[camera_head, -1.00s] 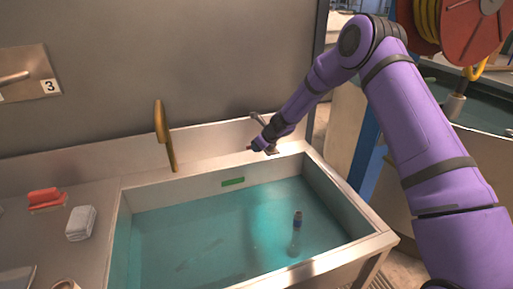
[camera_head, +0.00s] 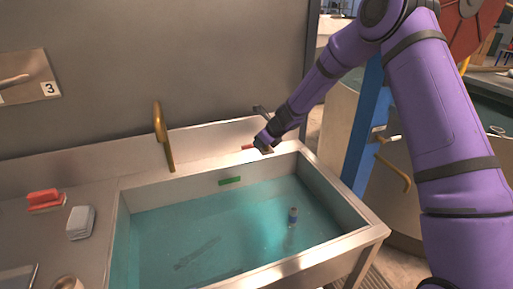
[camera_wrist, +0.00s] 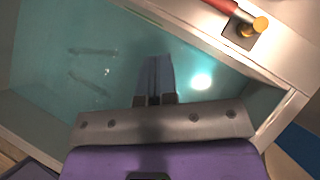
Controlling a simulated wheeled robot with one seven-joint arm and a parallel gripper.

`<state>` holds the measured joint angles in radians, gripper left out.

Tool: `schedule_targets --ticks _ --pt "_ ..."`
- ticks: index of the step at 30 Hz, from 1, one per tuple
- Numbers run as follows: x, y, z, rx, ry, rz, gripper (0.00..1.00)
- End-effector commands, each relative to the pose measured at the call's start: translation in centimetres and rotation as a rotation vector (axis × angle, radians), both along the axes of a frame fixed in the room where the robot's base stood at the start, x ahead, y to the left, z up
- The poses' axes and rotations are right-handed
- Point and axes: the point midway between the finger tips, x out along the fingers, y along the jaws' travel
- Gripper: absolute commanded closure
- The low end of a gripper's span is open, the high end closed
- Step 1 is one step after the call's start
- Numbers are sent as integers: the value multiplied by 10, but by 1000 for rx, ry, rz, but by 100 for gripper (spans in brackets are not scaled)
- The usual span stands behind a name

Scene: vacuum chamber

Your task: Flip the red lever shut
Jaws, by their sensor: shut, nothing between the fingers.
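The red lever (camera_head: 247,147) is at the back rim of the sink. It is small and partly covered by my gripper (camera_head: 259,146) in the head view. In the wrist view, the red lever (camera_wrist: 222,4) enters from the top right, with a brass end and a dark square base on the pale rim. My gripper (camera_wrist: 155,72) is shut and empty there, with its fingers over the water, left of and apart from the lever. The lever's far end is cut off by the frame edge.
A brass spout (camera_head: 163,135) rises at the back left. A blue post (camera_head: 368,125) stands right.

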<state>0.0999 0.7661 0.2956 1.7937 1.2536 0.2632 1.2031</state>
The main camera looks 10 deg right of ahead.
Motion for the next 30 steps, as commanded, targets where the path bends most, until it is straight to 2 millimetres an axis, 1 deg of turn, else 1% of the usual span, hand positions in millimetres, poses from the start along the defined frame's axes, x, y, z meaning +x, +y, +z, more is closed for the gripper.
schedule_targets --ticks 1,3,6,19,21,23,26,29,30 --pt "-4 -1 6 -1 -1 0 100" --pt "-8 -2 11 0 0 1 100" --pt "-13 -2 16 0 0 0 100" --pt "-15 -3 19 0 0 1 100" --pt "-16 -3 23 -6 -8 12 100" --pt "-19 -3 32 -20 -26 38 100" --pt "-29 -5 58 -64 -79 124 100" --pt "-46 -7 92 -132 -153 246 100" --pt "-54 -9 106 -161 -183 298 100"
